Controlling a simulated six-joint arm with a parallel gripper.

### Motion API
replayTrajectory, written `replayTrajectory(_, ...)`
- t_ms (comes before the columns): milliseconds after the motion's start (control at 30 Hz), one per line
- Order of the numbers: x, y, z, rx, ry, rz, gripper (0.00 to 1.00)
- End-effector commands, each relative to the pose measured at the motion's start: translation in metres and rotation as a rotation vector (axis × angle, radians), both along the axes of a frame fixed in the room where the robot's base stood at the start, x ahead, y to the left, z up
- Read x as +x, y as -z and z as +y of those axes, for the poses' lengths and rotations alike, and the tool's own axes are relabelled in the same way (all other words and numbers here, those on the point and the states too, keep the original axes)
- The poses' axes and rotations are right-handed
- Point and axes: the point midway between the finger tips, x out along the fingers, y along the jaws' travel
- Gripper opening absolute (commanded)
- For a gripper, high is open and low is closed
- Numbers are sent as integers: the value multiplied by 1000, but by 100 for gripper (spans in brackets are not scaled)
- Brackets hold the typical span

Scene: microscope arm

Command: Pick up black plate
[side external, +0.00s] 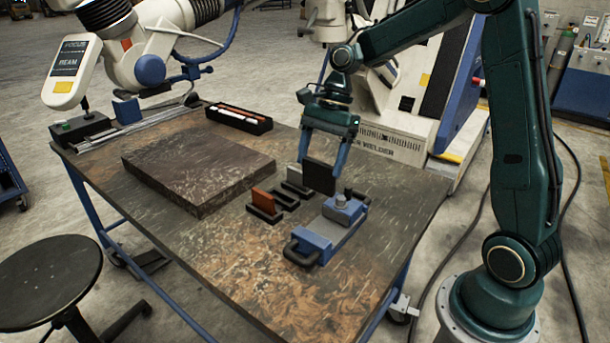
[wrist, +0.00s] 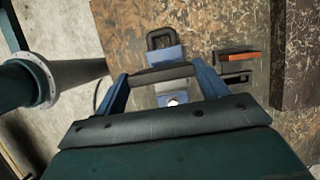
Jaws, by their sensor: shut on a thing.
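The black plate (side external: 319,177) is a thin dark square held upright between the blue fingers of my gripper (side external: 322,163) in the side view. It hangs above the table, close to the rack and the blue device, and looks clear of both. In the wrist view the plate (wrist: 160,75) shows edge-on as a dark bar spanning the two fingers of my gripper (wrist: 160,82). My gripper is shut on it. The black slotted rack (side external: 284,199) stands below and to the left, with an orange-brown plate (side external: 264,200) and a grey plate (side external: 295,177) upright in it.
A blue device (side external: 327,232) with black handles and a grey knob sits just below and right of my gripper. A large dark slab (side external: 197,165) lies left of the rack. A black tray (side external: 238,118) with rods is at the back. The front of the table (side external: 260,285) is clear.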

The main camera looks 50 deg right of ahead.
Motion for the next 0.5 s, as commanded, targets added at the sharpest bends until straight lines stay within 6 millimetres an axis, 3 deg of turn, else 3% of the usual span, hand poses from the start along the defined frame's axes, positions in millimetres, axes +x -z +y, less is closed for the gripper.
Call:
replayTrajectory(200, 1, -25, 0, 0, -1, -4, 29)
replayTrajectory(500, 0, -35, 0, -1, 1, -2, 29)
